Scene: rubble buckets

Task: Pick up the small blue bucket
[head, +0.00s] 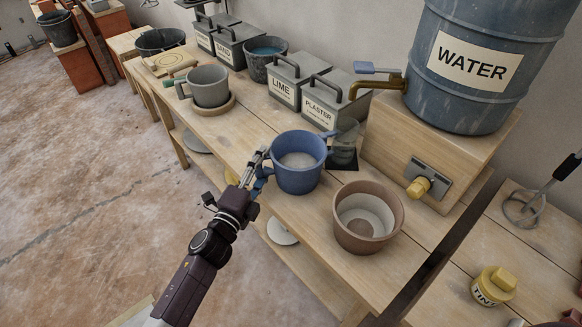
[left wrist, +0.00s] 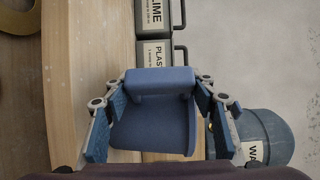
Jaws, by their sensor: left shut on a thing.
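The small blue bucket (head: 298,178) is upright over the wooden bench, with pale contents inside; I cannot tell whether its base touches the bench. It has a handle on its left side and another lug on the right. My left gripper (head: 263,167) reaches in from the lower left and is shut on the bucket's left handle. In the left wrist view the blue bucket (left wrist: 150,132) sits between the two fingers, its handle crossing between them. My right gripper is in neither view.
A brown bucket (head: 368,228) stands close to the right. A grey mug-like bucket (head: 209,87) stands on a round board to the left. LIME (head: 287,88) and PLASTER (head: 322,110) boxes stand behind, with a WATER barrel (head: 470,95) at the back right.

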